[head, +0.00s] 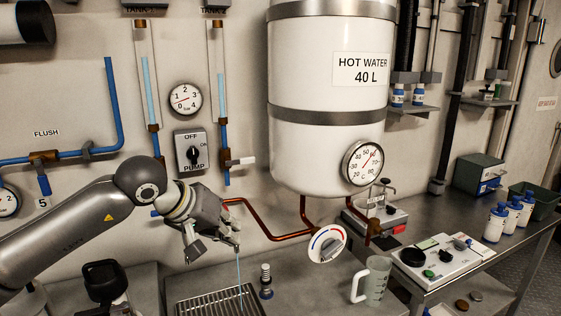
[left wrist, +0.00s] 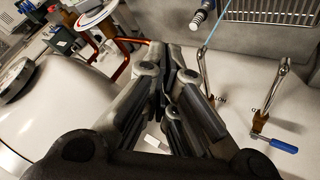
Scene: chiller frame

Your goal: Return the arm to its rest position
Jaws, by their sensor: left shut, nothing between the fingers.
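My left arm (head: 75,220) reaches in from the left in the head view. Its gripper (head: 228,226) is shut and empty in front of the wall, above the drain grate. The shut fingers also fill the middle of the left wrist view (left wrist: 170,95). Two metal taps show beyond them there, one near the HOT label (left wrist: 203,70) and one with a blue handle (left wrist: 272,90). In the head view the gripper partly hides this tap area. My right gripper is not in view.
A thin blue stream (head: 239,272) falls to the drain grate (head: 205,306). The white hot water tank (head: 300,80) and copper pipe (head: 260,222) are right of the gripper. A clear jug (head: 374,280) and white bottles (head: 495,222) stand farther right.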

